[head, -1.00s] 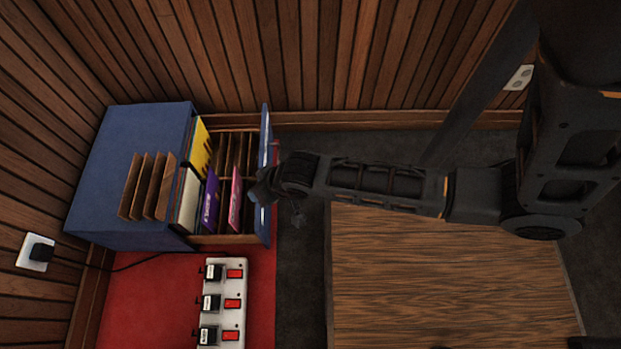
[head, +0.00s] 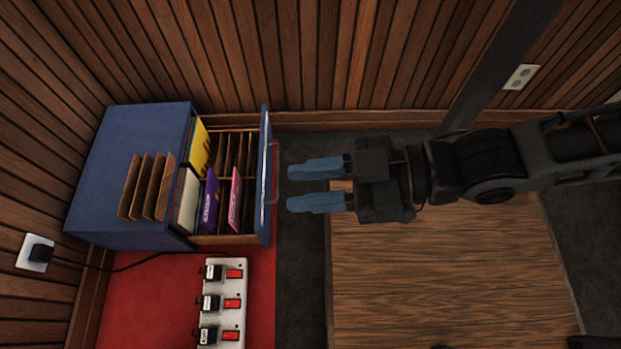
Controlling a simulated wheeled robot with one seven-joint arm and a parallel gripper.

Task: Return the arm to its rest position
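My gripper (head: 316,186) is in the head view, right of the open drawer, with its two blue fingers pointing left. The fingers are apart with nothing between them. A small gap separates the fingertips from the drawer's front and handle. My arm reaches in from the right edge, over the wooden surface. The drawer (head: 265,185) of a blue cabinet (head: 135,125) is pulled out. It has wooden dividers and holds a yellow packet (head: 200,148), a purple packet (head: 209,203), a pink packet (head: 236,200) and a whitish one (head: 187,202).
A wooden slotted rack (head: 148,187) is on the cabinet. A power strip (head: 222,300) with red switches lies on a red mat (head: 150,300). A wooden tabletop (head: 440,280) is below my arm. Slatted walls (head: 320,55) stand behind and left. A cord runs from a wall socket (head: 37,250).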

